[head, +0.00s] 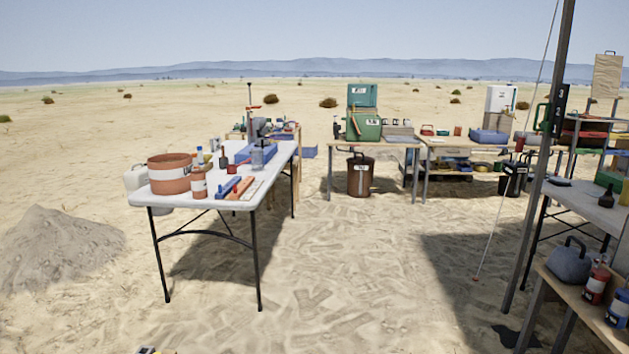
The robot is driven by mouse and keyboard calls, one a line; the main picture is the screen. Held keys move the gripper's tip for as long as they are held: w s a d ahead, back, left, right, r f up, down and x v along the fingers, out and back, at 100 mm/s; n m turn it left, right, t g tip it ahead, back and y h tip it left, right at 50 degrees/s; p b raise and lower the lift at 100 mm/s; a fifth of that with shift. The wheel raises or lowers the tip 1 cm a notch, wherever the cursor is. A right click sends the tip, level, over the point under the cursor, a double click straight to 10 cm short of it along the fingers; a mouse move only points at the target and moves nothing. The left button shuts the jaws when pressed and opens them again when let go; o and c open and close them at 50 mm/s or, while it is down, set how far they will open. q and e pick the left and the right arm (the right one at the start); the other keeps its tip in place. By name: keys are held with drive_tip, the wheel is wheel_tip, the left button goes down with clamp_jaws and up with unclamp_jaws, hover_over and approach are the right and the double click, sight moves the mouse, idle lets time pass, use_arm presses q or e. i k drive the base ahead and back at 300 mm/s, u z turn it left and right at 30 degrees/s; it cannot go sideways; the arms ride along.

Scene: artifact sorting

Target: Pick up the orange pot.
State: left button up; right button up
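An orange-brown pot (170,173) with a wide rim and a white band on its side stands upright at the near left end of the white folding table (215,201). A smaller orange-brown container (198,186) with a pale band stands just to its right, partly in front of it. The table is some distance ahead of me, left of centre. Neither of my grippers can be made out in the head view. A small dark and yellow thing (147,350) is cut off at the bottom edge; I cannot tell what it is.
Bottles, a blue tool (226,187) and a red tool (241,188) lie close to the pot. A sand mound (55,245) is left of the table. A pole (540,170) and loaded tables stand on the right. Open sand (340,260) lies in the middle.

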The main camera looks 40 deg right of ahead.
sight(199, 189)
drive_tip(key=z, duration=0.85)
drive_tip(key=i, duration=0.6)
drive_tip(key=z, duration=0.45)
drive_tip(key=i, duration=2.65)
drive_tip(key=u, duration=0.15)
